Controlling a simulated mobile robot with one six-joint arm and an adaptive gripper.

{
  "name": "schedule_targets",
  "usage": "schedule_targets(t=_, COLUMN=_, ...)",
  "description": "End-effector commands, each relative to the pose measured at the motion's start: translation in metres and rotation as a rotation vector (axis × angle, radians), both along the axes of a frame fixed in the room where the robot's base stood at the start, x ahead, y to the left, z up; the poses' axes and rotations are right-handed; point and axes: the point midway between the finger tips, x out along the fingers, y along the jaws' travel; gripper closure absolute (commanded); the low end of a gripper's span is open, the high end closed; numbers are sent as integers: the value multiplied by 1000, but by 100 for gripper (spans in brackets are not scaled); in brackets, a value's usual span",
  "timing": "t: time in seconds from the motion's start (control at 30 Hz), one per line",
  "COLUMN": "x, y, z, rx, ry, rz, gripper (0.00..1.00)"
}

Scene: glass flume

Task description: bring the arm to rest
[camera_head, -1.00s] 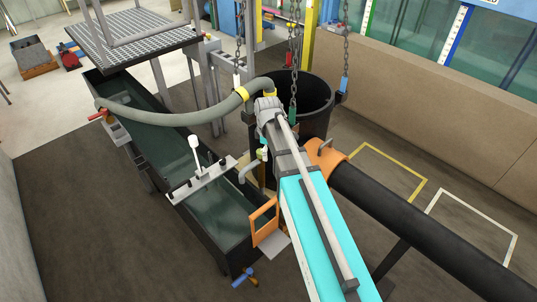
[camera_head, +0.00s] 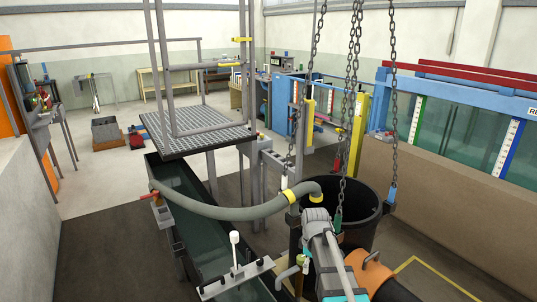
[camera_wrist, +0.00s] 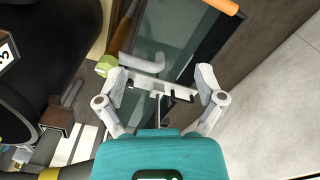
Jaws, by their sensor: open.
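My gripper (camera_wrist: 161,80) shows in the wrist view with its two fingers spread wide and nothing between them. Beyond the fingers are a grey bent pipe (camera_wrist: 142,63) and the dark water trough (camera_wrist: 207,45). My arm (camera_head: 330,257) enters the head view at the bottom, in front of the black tub (camera_head: 368,222). In that view my fingers cannot be made out.
A grey hose (camera_head: 235,212) runs from the long trough (camera_head: 180,178) towards the tub. Chains (camera_head: 352,95) hang over the tub. A white lever (camera_head: 235,250) stands on a crossbar on the trough. A grated platform (camera_head: 200,138) is behind. The glass flume (camera_head: 450,130) is at right.

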Motion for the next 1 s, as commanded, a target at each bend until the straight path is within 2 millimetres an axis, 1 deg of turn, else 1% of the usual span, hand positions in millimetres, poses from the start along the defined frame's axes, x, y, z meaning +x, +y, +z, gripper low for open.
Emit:
schedule_targets(t=0.17, x=-23, y=-1, z=0, rx=0, ry=0, rz=-132, gripper=13)
schedule_targets(t=0.27, x=-40, y=-1, z=0, rx=0, ry=0, rz=-250, gripper=13)
schedule_targets(t=0.5, x=-87, y=-2, z=0, rx=0, ry=0, rz=-591, gripper=13)
schedule_targets(t=0.7, x=-118, y=-3, z=0, rx=-1, ry=0, rz=-832, gripper=13)
schedule_targets(t=0.83, x=-128, y=-3, z=0, rx=-2, ry=-1, rz=-924, gripper=13)
schedule_targets(t=1.0, x=-131, y=-3, z=0, rx=-2, ry=-1, rz=-967, gripper=13)
